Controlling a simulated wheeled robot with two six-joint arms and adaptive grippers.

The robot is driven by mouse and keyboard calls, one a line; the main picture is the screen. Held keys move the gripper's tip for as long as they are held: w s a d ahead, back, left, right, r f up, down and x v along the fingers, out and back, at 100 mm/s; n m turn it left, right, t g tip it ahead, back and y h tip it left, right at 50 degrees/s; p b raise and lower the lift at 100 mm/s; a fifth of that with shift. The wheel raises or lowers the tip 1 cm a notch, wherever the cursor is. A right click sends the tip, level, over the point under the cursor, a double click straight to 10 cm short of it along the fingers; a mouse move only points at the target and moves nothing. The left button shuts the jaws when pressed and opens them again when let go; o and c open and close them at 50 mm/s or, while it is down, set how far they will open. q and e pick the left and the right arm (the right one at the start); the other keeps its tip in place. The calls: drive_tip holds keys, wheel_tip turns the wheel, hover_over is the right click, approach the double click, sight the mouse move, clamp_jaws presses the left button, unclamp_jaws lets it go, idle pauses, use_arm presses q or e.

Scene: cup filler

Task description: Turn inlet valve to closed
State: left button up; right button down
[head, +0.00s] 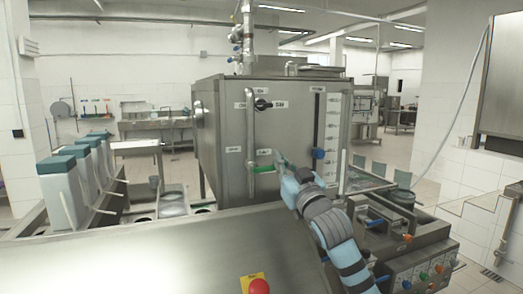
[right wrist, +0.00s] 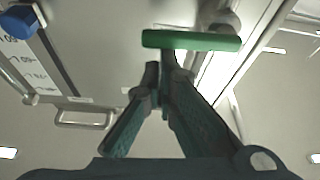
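A valve with a green handle (head: 264,169) sits low on the front of the steel tank (head: 222,130), beside a vertical pipe (head: 250,135). The handle lies about level. My right gripper (head: 281,160) is at its right end. In the right wrist view the green handle (right wrist: 190,40) crosses just beyond the fingertips of my right gripper (right wrist: 161,65). The fingers are drawn close together, and the handle does not appear between them. Whether they touch it I cannot tell. A black-handled valve (head: 263,104) sits higher on the pipe. The labels are too small to read. My left gripper is out of view.
A blue knob (head: 318,153) is right of my gripper on the tank, and shows in the right wrist view (right wrist: 18,22). A steel surface (head: 150,262) spans the foreground. White containers with teal lids (head: 62,190) stand at left. A control box with coloured buttons (head: 423,275) is at right.

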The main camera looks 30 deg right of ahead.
idle(0.5)
wheel_tip(320, 180, up, 5)
drive_tip(key=p, duration=0.5)
drive_tip(key=f+b+v, duration=0.1)
drive_tip(key=b+v, duration=0.4)
drive_tip(key=v, duration=0.5)
drive_tip(key=shift+b, duration=0.35)
